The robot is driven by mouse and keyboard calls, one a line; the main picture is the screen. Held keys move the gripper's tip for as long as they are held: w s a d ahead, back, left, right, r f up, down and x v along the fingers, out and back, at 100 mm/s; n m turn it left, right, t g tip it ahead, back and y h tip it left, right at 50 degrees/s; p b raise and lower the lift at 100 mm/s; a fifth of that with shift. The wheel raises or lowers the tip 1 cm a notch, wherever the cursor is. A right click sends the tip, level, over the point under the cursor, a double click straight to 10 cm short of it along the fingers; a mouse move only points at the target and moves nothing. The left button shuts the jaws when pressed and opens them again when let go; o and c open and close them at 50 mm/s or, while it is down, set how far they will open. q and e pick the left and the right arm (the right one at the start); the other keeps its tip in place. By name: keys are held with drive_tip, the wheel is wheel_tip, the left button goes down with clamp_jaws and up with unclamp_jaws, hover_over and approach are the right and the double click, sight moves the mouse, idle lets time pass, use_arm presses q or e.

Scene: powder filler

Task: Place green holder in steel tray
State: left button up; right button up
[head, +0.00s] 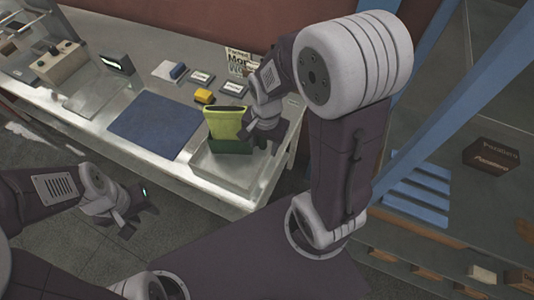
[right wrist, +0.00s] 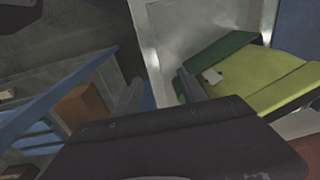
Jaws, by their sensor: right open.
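The green holder (head: 232,146) is dark green and stands in the steel tray (head: 222,175), towards its back part. A yellow-green pouch (head: 226,124) stands upright in the holder. My right gripper (head: 268,132) is just right of the holder. In the right wrist view its fingers (right wrist: 158,90) are apart with nothing between them, and one finger is close beside the holder (right wrist: 226,48). Whether they touch is unclear. The pouch (right wrist: 262,76) and the tray (right wrist: 205,18) also show there.
A blue mat (head: 155,125) lies left of the tray. A yellow block (head: 204,96), small labelled dishes (head: 202,77) and a sign (head: 240,62) are behind. A device (head: 58,63) stands far left.

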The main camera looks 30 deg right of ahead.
drive_tip(key=s+n, duration=0.1)
drive_tip(key=n, duration=0.2)
drive_tip(key=s+n, duration=0.1)
drive_tip(key=n, duration=0.2)
drive_tip(key=s+a+n, duration=0.1)
drive_tip(key=s+n, duration=0.1)
drive_tip(key=n, duration=0.2)
drive_tip(key=shift+f, duration=0.35)
idle(0.4)
